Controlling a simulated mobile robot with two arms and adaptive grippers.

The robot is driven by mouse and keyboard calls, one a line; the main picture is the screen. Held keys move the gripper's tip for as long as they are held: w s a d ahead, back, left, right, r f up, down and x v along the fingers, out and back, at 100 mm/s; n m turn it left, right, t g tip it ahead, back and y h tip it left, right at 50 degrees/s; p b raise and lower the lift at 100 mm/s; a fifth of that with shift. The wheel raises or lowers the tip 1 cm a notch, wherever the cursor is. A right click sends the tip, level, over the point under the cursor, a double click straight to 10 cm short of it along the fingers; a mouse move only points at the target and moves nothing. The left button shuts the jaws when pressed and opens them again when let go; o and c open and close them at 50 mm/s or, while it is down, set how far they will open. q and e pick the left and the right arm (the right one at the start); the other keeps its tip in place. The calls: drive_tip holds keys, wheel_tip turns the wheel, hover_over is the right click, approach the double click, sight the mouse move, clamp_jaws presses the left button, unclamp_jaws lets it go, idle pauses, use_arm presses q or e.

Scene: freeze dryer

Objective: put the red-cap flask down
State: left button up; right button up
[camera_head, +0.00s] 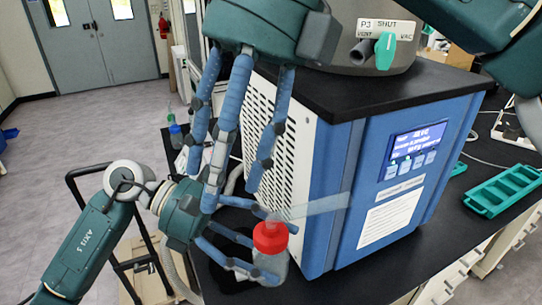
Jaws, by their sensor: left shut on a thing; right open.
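The red-cap flask has a red cap (270,238) and a clear body (272,264), in front of the blue cabinet's left front corner. My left gripper (257,264), coming in from the lower left, is shut on the flask's body below the cap. The flask looks about upright. I cannot tell whether its base touches the black bench top (350,284). My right gripper (232,180) hangs from above with its long blue fingers pointing down. It is open and empty, just above and behind the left gripper, and overlaps it in the picture.
The blue and white freeze dryer (397,190) stands close to the right of the flask, with a valve handle (385,50) on top. A pale translucent bar (320,204) shows beside the cap. A green tray (503,190) lies at the right. Bare bench lies in front.

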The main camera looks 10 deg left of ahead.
sight(270, 214)
drive_tip(key=w+d+t+h, duration=0.1)
drive_tip(key=w+d+f+m+t, duration=0.1)
drive_tip(key=w+d, duration=0.1)
drive_tip(key=w+d+f+h, duration=0.1)
drive_tip(key=shift+w+d+t+h, duration=0.15)
drive_tip(key=shift+w+t+h, duration=0.15)
drive_tip(key=shift+w+t, duration=0.1)
drive_tip(key=shift+w+d+f+m, duration=0.15)
drive_tip(key=shift+w+f+m, duration=0.05)
drive_tip(key=shift+m, duration=0.1)
wheel_tip(270, 214, down, 12)
drive_tip(key=shift+r, duration=0.15)
drive_tip(key=c, duration=1)
use_arm(q)
drive_tip(key=o, duration=1.3)
drive_tip(key=shift+o, duration=0.2)
